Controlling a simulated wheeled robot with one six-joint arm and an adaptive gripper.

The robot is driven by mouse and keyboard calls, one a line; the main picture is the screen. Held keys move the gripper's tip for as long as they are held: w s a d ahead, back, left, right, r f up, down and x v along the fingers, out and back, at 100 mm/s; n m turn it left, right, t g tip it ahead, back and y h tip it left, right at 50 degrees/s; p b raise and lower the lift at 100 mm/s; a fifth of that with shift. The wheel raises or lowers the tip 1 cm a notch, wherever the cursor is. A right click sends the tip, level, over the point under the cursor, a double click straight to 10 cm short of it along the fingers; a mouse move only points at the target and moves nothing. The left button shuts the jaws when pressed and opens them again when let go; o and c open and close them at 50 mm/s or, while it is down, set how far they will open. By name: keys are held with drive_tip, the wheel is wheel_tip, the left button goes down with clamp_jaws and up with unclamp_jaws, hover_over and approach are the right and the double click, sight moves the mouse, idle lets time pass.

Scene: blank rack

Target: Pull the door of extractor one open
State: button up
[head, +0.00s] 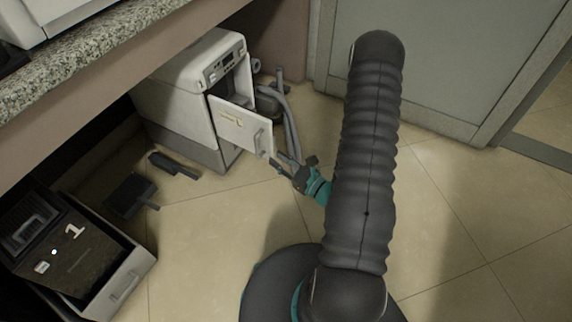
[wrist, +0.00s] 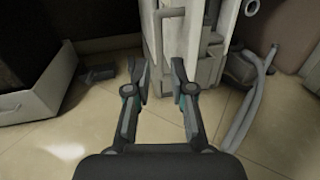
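A white machine (head: 172,105) stands on the floor under the counter. Its white door (head: 232,124) stands ajar, swung out toward my gripper, with a bar handle (head: 259,142) near the free edge. No number is readable on this machine. My gripper (head: 290,166) is low, just beside the door's free edge. In the wrist view my gripper (wrist: 158,70) is open, with two spread fingers and nothing between them. The door (wrist: 182,35) and its handle (wrist: 162,38) are just ahead of the fingers. Contact cannot be told.
A dark unit marked "1" (head: 52,262) sits in a white open box (head: 130,280) at lower left. A dark dustpan (head: 128,195) and a dark tool (head: 172,165) lie on the floor. Grey hoses (head: 291,130) stand right of the machine. The tiled floor (head: 200,240) in front is clear.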

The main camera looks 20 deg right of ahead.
drive_tip(key=shift+v, duration=1.25)
